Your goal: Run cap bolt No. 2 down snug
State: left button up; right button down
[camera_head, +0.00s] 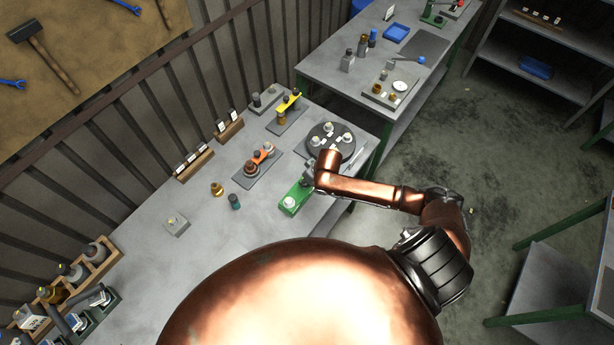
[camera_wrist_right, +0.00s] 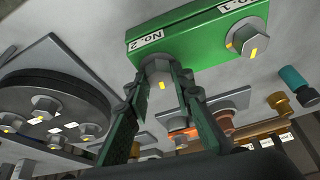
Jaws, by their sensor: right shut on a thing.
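The green block (camera_wrist_right: 205,42) carries labels No. 2 and No. 1 in the right wrist view. It also shows in the head view (camera_head: 296,194), on the front right part of the near bench. Cap bolt No. 2 (camera_wrist_right: 158,67) is a grey hex head with a yellow mark, beside its label. My right gripper (camera_wrist_right: 165,80) is shut on this bolt, one finger on each side of the head. Bolt No. 1 (camera_wrist_right: 247,37) sits at the block's other end, free of the gripper. In the head view my right arm largely hides the No. 2 end. My left gripper is not in view.
A dark round plate (camera_head: 331,138) with several bolts stands close behind the gripper. An orange part on a grey plate (camera_head: 257,166) lies to the left. A teal-topped cylinder (camera_head: 235,202) and a brass piece (camera_head: 217,189) stand nearby.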

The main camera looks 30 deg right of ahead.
dwell(0.3)
jog(key=c, duration=1.7)
grip_release()
jog(key=v, duration=1.2)
jog(key=shift+s, duration=0.1)
